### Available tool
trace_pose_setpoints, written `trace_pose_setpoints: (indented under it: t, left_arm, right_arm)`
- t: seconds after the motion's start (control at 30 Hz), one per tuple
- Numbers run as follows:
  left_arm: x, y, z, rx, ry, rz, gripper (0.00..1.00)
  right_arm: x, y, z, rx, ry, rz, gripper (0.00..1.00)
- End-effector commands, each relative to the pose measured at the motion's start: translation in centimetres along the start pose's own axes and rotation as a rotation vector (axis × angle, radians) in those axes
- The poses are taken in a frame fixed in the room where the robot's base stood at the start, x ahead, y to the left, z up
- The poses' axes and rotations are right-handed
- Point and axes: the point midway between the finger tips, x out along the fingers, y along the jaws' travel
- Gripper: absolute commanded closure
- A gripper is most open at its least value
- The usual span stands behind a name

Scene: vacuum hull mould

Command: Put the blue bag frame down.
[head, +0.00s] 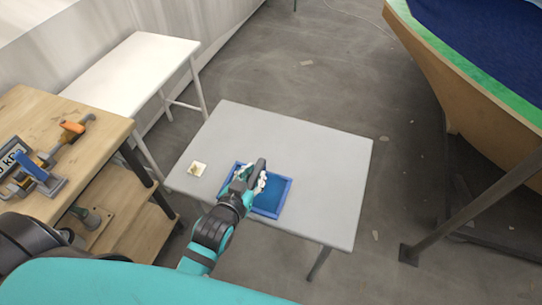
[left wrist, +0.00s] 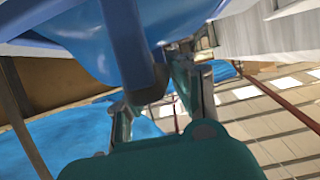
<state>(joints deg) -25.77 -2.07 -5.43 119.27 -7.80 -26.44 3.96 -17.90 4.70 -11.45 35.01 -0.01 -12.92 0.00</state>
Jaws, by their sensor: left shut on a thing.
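The blue bag frame (head: 287,197) is a square blue rim with a darker blue sheet inside, at the front middle of the grey table in the head view. My left gripper (head: 256,177) is shut on its left side and hides part of that side. In the left wrist view the frame (left wrist: 128,38) and its shiny sheet are close up, with the gripper fingers (left wrist: 150,92) at its rim. I cannot tell whether the frame touches the tabletop. My right gripper is not in view.
The grey table (head: 310,145) has free room behind and right of the frame. A small pale square item (head: 197,169) lies near its left edge. A wooden bench (head: 50,110) with tools, a white table (head: 130,70) and a large hull mould (head: 455,75) stand around it.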

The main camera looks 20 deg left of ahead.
Motion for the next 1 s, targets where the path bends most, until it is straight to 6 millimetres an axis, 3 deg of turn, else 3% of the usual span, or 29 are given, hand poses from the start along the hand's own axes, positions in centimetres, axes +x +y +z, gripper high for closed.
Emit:
trace_pose_setpoints:
  t: [0.17, 0.4, 0.5, 0.77, 1.0]
  left_arm:
    - [4.2, -0.9, -2.0, 0.003, 0.011, -0.001, 1.0]
    - [10.1, -2.0, -3.7, 0.002, 0.008, -0.001, 1.0]
    - [11.8, -2.4, -4.2, 0.002, 0.007, -0.001, 1.0]
    - [14.1, -2.8, -4.9, 0.001, 0.007, -0.001, 1.0]
    - [15.4, -2.8, -1.8, 0.001, 0.005, -0.001, 1.0]
  right_arm:
    - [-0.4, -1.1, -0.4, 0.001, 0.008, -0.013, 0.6]
    - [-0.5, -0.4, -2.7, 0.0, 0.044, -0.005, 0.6]
    - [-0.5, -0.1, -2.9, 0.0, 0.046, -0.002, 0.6]
    - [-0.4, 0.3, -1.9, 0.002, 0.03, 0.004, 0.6]
    - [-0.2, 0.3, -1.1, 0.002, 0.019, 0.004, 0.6]
